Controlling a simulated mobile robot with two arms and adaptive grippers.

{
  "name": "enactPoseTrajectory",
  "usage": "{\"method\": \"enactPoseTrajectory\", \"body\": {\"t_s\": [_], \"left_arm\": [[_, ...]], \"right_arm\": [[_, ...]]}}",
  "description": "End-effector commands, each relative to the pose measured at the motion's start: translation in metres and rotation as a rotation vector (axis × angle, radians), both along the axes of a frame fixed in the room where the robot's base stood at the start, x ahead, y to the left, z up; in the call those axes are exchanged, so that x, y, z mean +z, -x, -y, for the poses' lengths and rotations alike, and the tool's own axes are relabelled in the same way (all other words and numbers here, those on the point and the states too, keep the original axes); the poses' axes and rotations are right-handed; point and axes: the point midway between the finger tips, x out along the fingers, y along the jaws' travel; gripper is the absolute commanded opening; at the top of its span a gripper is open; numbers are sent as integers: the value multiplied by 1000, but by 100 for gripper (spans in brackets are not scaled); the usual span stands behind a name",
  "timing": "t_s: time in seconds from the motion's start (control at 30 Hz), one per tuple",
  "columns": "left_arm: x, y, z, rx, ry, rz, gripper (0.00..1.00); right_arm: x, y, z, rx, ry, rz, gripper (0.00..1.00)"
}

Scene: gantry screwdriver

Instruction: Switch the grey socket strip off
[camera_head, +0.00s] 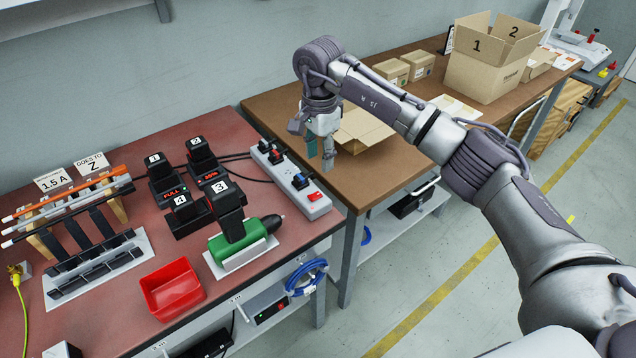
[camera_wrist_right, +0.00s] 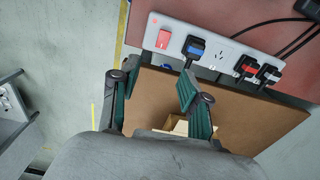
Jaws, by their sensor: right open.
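The grey socket strip (camera_head: 292,181) lies along the right edge of the red-topped table in the head view. Its red switch (camera_head: 315,196) is at the near end, and several plugs sit in its sockets. My right gripper (camera_head: 328,158) is open and empty, to the right of the strip over the brown table. Its two fingers (camera_wrist_right: 158,100) show below the strip in the wrist view. My left gripper is not in view.
A green screwdriver (camera_head: 238,240) in a holder, black chargers (camera_head: 184,208) and a red bin (camera_head: 172,289) stand on the red table. An open carton (camera_head: 364,128) lies behind my right gripper. A gap separates the two tables near the strip.

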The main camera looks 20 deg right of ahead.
Motion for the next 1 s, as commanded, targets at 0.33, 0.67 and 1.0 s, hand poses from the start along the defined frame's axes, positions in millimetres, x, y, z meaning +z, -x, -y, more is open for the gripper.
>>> {"method": "enactPoseTrajectory", "body": {"t_s": [0.33, 0.67, 1.0], "left_arm": [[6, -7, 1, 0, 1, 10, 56], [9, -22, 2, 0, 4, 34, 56], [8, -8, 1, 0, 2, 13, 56]], "right_arm": [[-73, 1, -1, 0, -3, -4, 46], [-100, 0, -1, 1, -2, -1, 46], [-101, 0, -1, 1, -2, 0, 31]]}}
